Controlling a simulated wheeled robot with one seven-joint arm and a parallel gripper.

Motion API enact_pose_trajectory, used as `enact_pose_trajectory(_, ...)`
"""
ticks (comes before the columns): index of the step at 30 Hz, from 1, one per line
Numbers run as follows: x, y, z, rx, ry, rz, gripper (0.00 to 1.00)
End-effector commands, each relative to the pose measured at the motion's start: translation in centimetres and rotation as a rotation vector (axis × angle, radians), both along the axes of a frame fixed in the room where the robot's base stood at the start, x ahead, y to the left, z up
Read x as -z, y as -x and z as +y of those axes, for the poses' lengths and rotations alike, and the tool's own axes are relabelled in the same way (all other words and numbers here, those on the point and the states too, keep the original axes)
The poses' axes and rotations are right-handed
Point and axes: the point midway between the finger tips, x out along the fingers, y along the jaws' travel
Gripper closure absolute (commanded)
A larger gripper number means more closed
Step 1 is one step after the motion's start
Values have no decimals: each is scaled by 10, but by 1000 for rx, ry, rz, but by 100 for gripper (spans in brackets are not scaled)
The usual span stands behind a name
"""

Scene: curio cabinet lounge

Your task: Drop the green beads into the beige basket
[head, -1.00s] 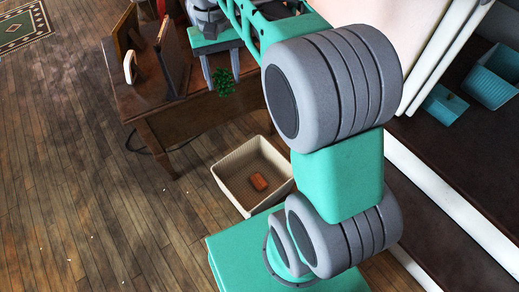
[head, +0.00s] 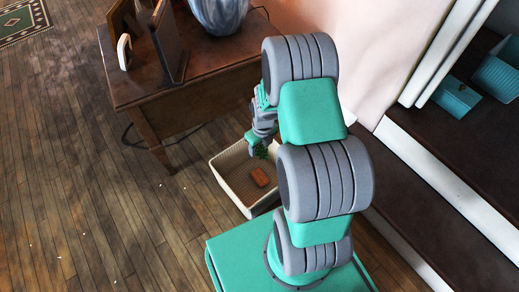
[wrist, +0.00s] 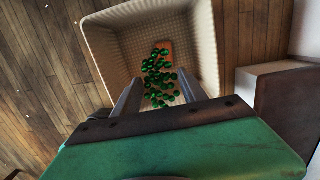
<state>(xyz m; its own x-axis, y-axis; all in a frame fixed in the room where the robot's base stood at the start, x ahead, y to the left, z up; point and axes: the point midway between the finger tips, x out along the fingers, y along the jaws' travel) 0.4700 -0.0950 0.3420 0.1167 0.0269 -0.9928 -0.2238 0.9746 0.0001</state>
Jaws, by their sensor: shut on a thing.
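The green beads (wrist: 160,76) hang in a cluster between the fingers of my gripper (wrist: 155,98) in the wrist view. In the head view the green beads (head: 262,152) show small and dark below my gripper (head: 256,147). My gripper is shut on them and is over the beige basket (head: 233,184). The beige basket (wrist: 101,52) also shows in the wrist view, with its open top facing the camera. Part of its near side is hidden behind my gripper.
An orange-brown block (head: 260,177) lies inside the basket. A wooden table (head: 190,95) with upright frames and a blue-grey vase (head: 222,12) stands behind. Dark shelves with teal containers (head: 456,97) are at right. The wooden floor at left is mostly open.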

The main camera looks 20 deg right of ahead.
Motion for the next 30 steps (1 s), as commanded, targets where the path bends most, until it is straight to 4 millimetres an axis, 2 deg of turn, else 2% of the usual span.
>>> enact_pose_trajectory(5, 15, 2, -1, 38, 0, -1, 91)
enact_pose_trajectory(15, 61, 1, -1, 34, 0, -1, 91)
enact_pose_trajectory(25, 63, 1, -1, 33, 0, -1, 91)
enact_pose_trajectory(26, 63, 1, -1, 33, 0, -1, 48)
enact_pose_trajectory(30, 62, 1, -1, 33, 0, -1, 37)
